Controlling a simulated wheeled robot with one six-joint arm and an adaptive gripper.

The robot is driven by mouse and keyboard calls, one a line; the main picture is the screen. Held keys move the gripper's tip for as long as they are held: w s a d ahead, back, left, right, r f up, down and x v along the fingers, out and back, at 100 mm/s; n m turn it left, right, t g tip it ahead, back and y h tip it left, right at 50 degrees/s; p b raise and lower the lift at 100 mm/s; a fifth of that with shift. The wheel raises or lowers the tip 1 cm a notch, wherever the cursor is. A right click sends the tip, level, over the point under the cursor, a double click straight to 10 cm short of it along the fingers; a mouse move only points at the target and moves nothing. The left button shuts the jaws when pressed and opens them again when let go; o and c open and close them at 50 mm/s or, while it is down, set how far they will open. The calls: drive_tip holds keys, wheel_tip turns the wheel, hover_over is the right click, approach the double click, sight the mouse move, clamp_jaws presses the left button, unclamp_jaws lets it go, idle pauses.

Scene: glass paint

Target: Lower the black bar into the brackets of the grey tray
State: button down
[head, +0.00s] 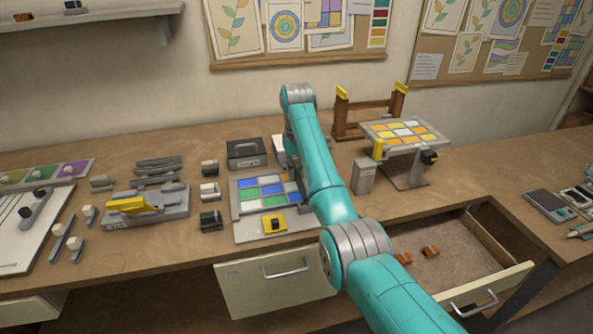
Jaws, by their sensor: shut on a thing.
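A grey tray (241,236) with blue, green and pale tiles lies flat on the bench, left of my arm. My arm covers its right side. A yellow block with a dark top (274,223) sits at its front edge. My arm rises from the lower right, bends at a grey joint above the tray, and its far end drops behind my own teal link. My gripper is hidden there, and so is whatever it holds. I cannot make out the black bar or the tray's brackets.
A black box (245,153) stands behind the tray, and small clamps (210,220) stand to its left. To the right are a grey block (363,177), a stand with orange and yellow tiles (440,135) and a wooden frame (345,130). An open drawer (490,287) juts out below.

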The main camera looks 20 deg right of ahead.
drive_tip(key=shift+f, duration=0.95)
idle(1.3)
drive_tip(key=shift+f, duration=0.7)
drive_tip(key=c, duration=1.1)
unclamp_jaws()
drive_tip(key=shift+o, duration=0.2)
